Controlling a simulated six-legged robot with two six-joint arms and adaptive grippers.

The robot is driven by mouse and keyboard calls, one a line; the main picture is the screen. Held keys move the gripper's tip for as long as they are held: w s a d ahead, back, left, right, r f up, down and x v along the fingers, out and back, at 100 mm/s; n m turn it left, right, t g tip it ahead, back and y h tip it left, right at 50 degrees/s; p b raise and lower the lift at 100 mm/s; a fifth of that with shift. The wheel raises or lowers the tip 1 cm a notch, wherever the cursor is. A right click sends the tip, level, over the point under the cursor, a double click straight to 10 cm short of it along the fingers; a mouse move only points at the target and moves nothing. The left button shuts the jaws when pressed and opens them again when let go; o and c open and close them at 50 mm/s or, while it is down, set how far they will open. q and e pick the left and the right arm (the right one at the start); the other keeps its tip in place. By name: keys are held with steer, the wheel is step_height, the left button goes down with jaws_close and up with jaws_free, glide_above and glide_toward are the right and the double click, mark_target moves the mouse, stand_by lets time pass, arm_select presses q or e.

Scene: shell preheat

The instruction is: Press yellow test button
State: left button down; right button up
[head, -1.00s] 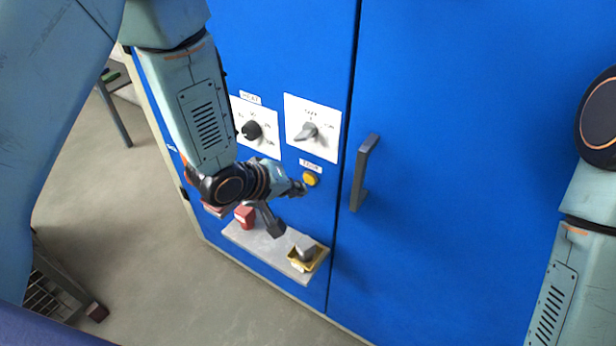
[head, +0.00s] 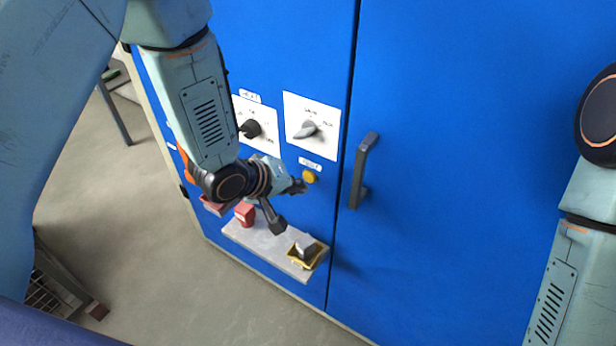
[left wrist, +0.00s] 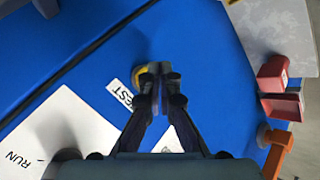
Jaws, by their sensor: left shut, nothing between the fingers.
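The round yellow test button (head: 309,176) is on the blue cabinet front, just below a small white label (head: 310,164). In the left wrist view the button (left wrist: 137,76) is partly hidden behind my fingertips, beside a label reading TEST (left wrist: 121,95). My left gripper (head: 303,187) is shut and empty, with its tips at the button's lower left in the head view. In the left wrist view the closed fingertips (left wrist: 160,70) overlap the button's right side. I cannot tell whether they touch it. My right gripper is out of view.
Above the button are a black heat dial (head: 250,129) and a grey switch (head: 306,130). A dark door handle (head: 362,170) stands out to the right. Below, a grey shelf (head: 262,242) holds a yellow tray (head: 318,260) with a grey block and a red container (head: 244,213).

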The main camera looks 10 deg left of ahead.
arm_select(q)
steer(key=shift+w, duration=0.1)
stand_by(0.5)
steer(key=shift+w+d+p, duration=0.15)
steer(key=shift+w+p, duration=0.15)
steer(key=shift+p, duration=0.15)
steer(key=shift+w+d, duration=0.15)
steer(key=shift+w, duration=0.25)
stand_by(0.6)
steer(key=shift+s+p, duration=0.15)
steer(key=shift+p, duration=0.15)
steer(key=shift+s+a, duration=0.3)
steer(key=shift+s, duration=0.4)
